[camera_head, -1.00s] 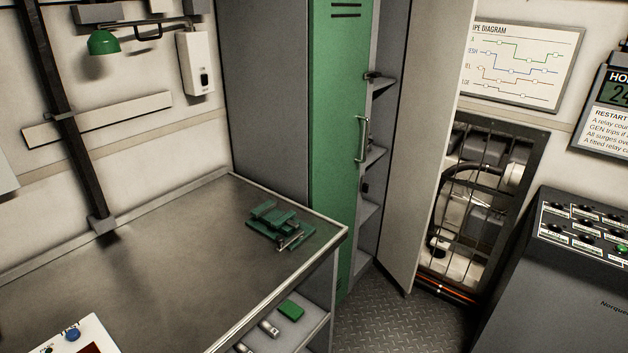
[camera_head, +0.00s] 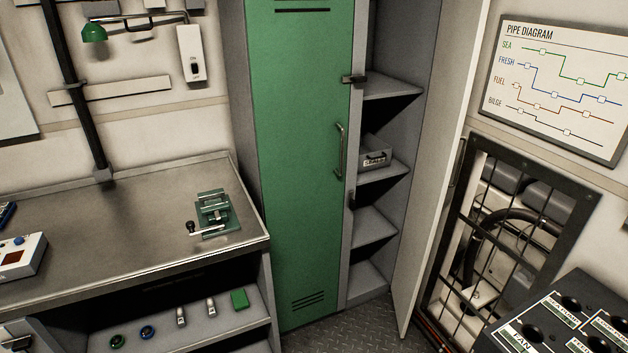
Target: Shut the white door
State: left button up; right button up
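The white door (camera_head: 435,150) stands open on the right side of a tall locker, swung out toward me and to the right. A handle (camera_head: 457,160) shows at its right edge. The open compartment (camera_head: 388,140) beside it has several grey shelves, one holding a small grey labelled box (camera_head: 375,157). The green door (camera_head: 300,160) to its left is shut and has a metal handle (camera_head: 339,150). The top of the white door is cut off by the picture edge. Neither of my grippers shows.
A metal workbench (camera_head: 110,225) with a green vise (camera_head: 213,210) stands at the left. A control console (camera_head: 570,315) fills the lower right. A barred wall opening (camera_head: 510,230) lies behind the door. Some patterned floor (camera_head: 350,330) is free before the locker.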

aim_at(462, 22)
jog(key=i+l+u, duration=0.1)
jog(key=l, duration=1.2)
jog(key=i+j+z, duration=0.25)
jog(key=j, duration=0.15)
